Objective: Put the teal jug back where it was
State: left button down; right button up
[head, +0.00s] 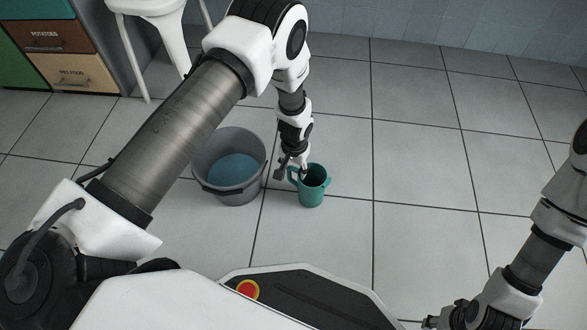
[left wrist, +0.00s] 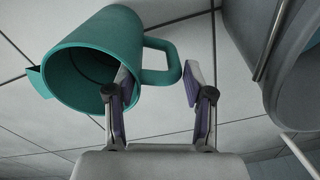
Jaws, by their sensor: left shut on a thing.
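The teal jug (head: 313,190) is upright on or just above the tiled floor, right of the grey bucket; I cannot tell if it touches the floor. My left gripper (head: 290,171) is at the jug's left side, by the handle. In the left wrist view the jug (left wrist: 92,50) shows its dark open mouth, with its handle reaching between the fingers of the left gripper (left wrist: 157,95), which is shut on it. The inside of the jug is dark. My right gripper (head: 437,321) is at the bottom right edge, only partly visible, away from the jug.
The grey bucket (head: 248,188) with blue liquid (head: 232,168) stands close left of the jug; it also shows in the left wrist view (left wrist: 248,50). A white stool (head: 163,25) and drawers (head: 62,70) stand at the back left. Floor to the right is clear.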

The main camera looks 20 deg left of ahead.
pick_arm(q)
jog(key=shift+c, duration=2.2)
grip_release()
jog(key=shift+f, duration=0.15)
notch_tip(320, 180, up, 12)
jog(key=p, duration=0.8)
jog(key=s+a+f, duration=0.1)
jog(key=s+a, duration=0.1)
jog(key=s, duration=1.1)
jog(key=s+a+n, duration=0.1)
jog(key=s, duration=1.3)
jog(key=shift+s+a+f, duration=0.2)
jog(key=shift+a+f, duration=0.15)
